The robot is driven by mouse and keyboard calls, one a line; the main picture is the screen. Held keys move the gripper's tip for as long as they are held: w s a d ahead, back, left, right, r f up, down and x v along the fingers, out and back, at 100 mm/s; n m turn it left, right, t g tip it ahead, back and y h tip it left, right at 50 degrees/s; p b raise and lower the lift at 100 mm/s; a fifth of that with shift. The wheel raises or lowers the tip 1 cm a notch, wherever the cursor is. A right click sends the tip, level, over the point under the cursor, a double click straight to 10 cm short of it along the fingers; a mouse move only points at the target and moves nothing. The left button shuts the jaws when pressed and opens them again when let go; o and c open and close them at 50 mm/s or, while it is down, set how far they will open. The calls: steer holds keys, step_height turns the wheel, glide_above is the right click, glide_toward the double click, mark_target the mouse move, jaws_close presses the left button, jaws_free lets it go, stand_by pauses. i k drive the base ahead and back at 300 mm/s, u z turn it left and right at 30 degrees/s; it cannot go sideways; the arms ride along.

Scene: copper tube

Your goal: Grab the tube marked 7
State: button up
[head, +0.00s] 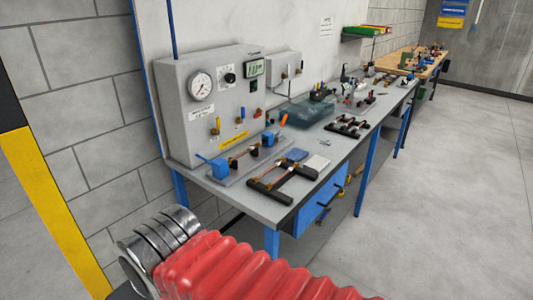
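Several copper tubes show on the grey workbench (228,190), but they are small and no mark 7 can be read on any of them. A copper-coloured tube (244,154) sits in a fixture with a blue block at its left end, in front of the grey gauge panel. Another copper-coloured tube (284,177) lies across a black rack near the bench's front corner. A second black rack with copper-coloured parts (347,126) stands further back. I cannot tell which tube is the marked one. My gripper is not in view.
A grey panel with a round gauge (201,87) stands along the bench's wall side. A teal transparent box (304,111) sits behind the fixture. A blue drawer unit (314,209) hangs under the bench. A wooden-topped bench (408,60) stands beyond. The floor at right is clear.

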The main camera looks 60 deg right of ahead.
mark_target(258, 144)
steer(key=z, duration=0.6)
steer(key=i, duration=1)
steer(key=z, duration=0.05)
